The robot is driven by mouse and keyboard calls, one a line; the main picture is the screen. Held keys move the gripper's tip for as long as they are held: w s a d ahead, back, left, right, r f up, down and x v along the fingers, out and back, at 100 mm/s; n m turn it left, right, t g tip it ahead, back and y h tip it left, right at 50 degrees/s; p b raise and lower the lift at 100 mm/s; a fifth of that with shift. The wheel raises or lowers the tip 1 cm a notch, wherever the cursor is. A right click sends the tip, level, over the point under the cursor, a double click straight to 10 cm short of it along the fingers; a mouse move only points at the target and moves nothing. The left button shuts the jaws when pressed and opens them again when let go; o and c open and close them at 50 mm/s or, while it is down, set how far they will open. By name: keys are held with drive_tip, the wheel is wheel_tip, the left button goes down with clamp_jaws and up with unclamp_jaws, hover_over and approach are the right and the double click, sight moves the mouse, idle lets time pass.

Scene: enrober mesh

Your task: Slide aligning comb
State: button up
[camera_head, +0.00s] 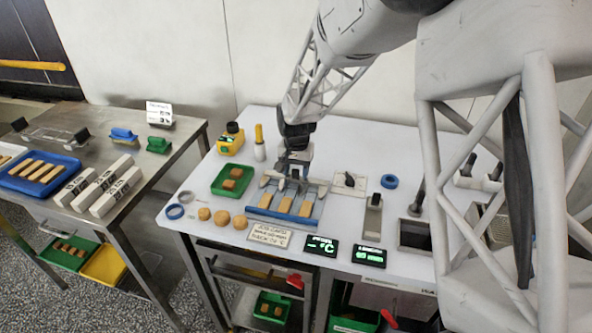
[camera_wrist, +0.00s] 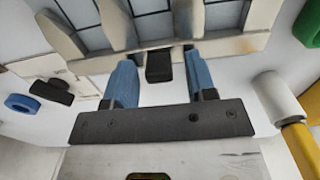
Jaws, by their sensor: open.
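The aligning comb is a cream bar (camera_wrist: 225,47) with several thick teeth, seen close up in the wrist view. A black block (camera_wrist: 159,66), apparently its handle, sticks out from the bar's near side. My gripper (camera_wrist: 158,72) is open, with one blue finger on each side of this block and gaps visible between. In the head view my gripper (camera_head: 292,176) points down at the back edge of the blue-edged lane tray (camera_head: 268,216). Several tan bars (camera_head: 285,205) lie in its lanes. The gripper and arm hide part of the comb there.
A green tray (camera_head: 219,190) with brown pieces stands left of the lane tray, with a yellow device (camera_head: 230,140) and a white-and-yellow bottle (camera_head: 259,151) behind. Round biscuits (camera_head: 221,217) and a sign (camera_head: 270,235) lie in front. A knob plate (camera_head: 341,190) and blue ring (camera_head: 389,181) are right.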

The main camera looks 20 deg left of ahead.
drive_tip(key=shift+r, duration=3.9)
drive_tip(key=shift+d+r, duration=0.15)
drive_tip(key=shift+d, duration=0.05)
drive_tip(key=s+d+r, duration=0.4)
drive_tip(key=s+d, duration=0.1)
drive_tip(key=d, duration=0.3)
drive_tip(key=s+d+r+t, duration=0.1)
drive_tip(key=s+d+r, duration=0.3)
drive_tip(key=d, duration=0.4)
drive_tip(key=s+d+r, duration=0.5)
drive_tip(key=d, duration=0.3)
drive_tip(key=s+d, duration=0.7)
drive_tip(key=s, duration=0.4)
drive_tip(key=s+d+t, duration=0.1)
drive_tip(key=s+d, duration=0.6)
drive_tip(key=s, duration=0.4)
drive_tip(key=shift+t, duration=0.3)
